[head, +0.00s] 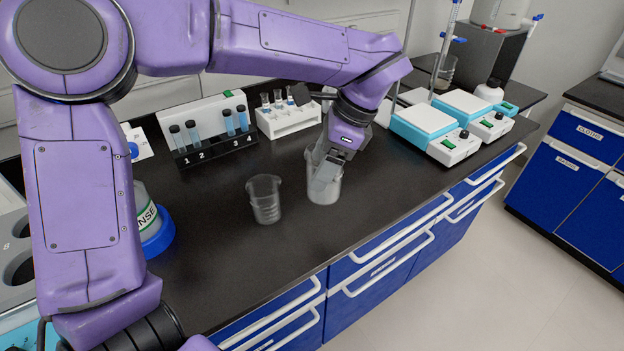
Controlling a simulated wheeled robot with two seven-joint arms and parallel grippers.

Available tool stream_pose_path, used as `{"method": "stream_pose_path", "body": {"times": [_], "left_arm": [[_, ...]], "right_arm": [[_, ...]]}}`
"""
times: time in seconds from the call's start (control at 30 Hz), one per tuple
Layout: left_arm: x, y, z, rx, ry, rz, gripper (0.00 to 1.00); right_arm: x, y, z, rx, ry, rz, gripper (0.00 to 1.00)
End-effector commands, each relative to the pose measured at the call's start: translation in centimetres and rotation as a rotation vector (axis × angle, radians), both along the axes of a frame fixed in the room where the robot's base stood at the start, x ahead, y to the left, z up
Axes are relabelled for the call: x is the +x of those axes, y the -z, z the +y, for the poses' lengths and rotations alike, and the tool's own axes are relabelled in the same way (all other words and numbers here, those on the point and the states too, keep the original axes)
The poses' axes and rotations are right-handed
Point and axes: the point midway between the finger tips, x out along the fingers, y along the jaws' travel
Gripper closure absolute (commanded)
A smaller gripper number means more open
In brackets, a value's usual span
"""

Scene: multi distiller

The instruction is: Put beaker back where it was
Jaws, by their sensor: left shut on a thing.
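A clear beaker (324,188) stands upright or is held just at the black bench top, right of the middle of the bench. My left gripper (326,172) points down at it and is shut on its wall, with one finger showing inside the rim. I cannot tell whether its base touches the bench. A second clear beaker (264,200) stands on the bench to the left of it, apart from the gripper. My right gripper is not in view.
Blue-and-white hotplates (424,122) stand to the right. A white rack with small vials (290,118) and a numbered tube rack (212,134) are behind. A rinse bottle (150,222) stands at left. The bench front (385,215) is clear.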

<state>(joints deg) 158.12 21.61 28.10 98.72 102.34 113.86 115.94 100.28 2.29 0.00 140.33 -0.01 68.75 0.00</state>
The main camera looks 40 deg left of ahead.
Motion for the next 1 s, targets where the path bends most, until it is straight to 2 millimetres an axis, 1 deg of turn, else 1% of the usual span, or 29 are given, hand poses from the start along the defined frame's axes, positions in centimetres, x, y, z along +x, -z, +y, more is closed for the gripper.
{"method": "stream_pose_path", "body": {"times": [0.03, 0.2, 0.3, 0.4, 0.57, 0.63, 0.7, 0.8, 0.9, 1.0], "left_arm": [[0.7, 0.0, 0.8, -0.001, -0.002, 0.003, 0.63], [3.7, 1.8, 3.9, 0.0, -0.004, 0.002, 0.63], [5.0, 4.3, 5.2, 0.0, -0.002, 0.004, 0.63], [6.1, 6.2, 6.3, 0.0, -0.002, 0.003, 0.63], [7.0, 7.7, 7.1, -0.001, -0.002, 0.0, 0.63], [7.3, 8.6, 7.6, 0.0, -0.001, 0.002, 0.63], [7.2, 9.7, 7.5, 0.001, 0.0, 0.003, 0.63], [7.3, 11.0, 7.5, 0.0, 0.0, -0.001, 0.63], [7.3, 11.4, 7.4, 0.0, -0.001, -0.002, 0.63], [7.3, 11.4, 7.4, -0.001, -0.001, -0.002, 0.63]], "right_arm": [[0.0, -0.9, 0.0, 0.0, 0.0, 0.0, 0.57], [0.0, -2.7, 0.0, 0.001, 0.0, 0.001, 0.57], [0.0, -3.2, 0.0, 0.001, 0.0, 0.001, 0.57], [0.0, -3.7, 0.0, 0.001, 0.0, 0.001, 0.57], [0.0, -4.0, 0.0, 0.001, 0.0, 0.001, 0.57], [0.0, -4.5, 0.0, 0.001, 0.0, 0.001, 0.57], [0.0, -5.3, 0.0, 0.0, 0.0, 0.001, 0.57], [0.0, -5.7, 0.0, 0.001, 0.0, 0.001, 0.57], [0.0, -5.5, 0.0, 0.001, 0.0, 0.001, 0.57], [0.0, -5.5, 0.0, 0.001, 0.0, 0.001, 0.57]]}}
